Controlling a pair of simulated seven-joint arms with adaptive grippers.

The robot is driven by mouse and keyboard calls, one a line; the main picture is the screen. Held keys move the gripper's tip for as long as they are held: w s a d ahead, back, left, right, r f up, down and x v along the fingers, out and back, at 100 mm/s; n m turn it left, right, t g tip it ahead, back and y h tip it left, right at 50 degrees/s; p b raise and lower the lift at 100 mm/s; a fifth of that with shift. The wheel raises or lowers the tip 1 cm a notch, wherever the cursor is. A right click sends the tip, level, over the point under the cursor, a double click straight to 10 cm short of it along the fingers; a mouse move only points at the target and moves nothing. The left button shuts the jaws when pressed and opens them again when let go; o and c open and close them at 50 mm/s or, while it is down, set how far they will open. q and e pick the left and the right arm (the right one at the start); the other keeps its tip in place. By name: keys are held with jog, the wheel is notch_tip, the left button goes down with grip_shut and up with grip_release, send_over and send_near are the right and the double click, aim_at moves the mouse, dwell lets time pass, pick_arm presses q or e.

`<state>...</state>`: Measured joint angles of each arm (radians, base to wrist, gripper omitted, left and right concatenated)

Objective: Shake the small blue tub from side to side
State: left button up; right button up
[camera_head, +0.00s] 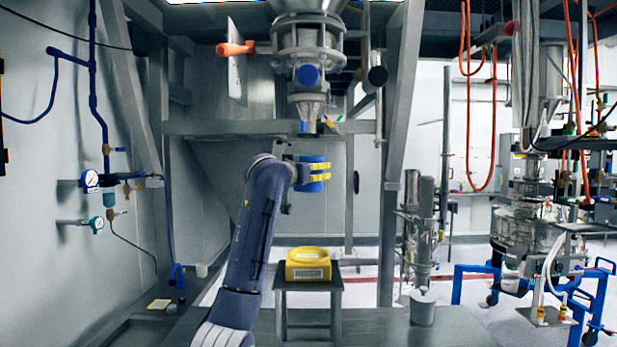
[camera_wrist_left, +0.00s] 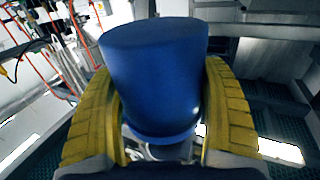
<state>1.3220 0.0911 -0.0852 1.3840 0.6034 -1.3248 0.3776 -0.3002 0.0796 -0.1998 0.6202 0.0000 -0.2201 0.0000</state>
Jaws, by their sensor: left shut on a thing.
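The small blue tub (camera_head: 313,160) is held up in the air in the head view, below the sifter's outlet. In the left wrist view the tub (camera_wrist_left: 158,75) fills the middle, its flat end towards the top of the picture. My left gripper (camera_head: 312,173) is shut on the tub. Its yellow ridged fingers (camera_wrist_left: 160,115) sit on both sides of the tub in the wrist view. I cannot see inside the tub. My right gripper is not in view.
The steel sifter outlet (camera_head: 308,95) hangs just above the tub. A yellow box (camera_head: 308,264) sits on a small dark stand (camera_head: 308,287) below. A grey container (camera_head: 422,307) stands on the bench at right. Steel posts flank the arm.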

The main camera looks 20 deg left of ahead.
pick_arm(q)
jog(key=shift+r, duration=0.15)
jog(key=shift+r, duration=2.4)
jog(key=shift+a, duration=0.2)
jog(key=shift+d, duration=0.25)
dwell(0.7)
jog(key=shift+a, duration=0.25)
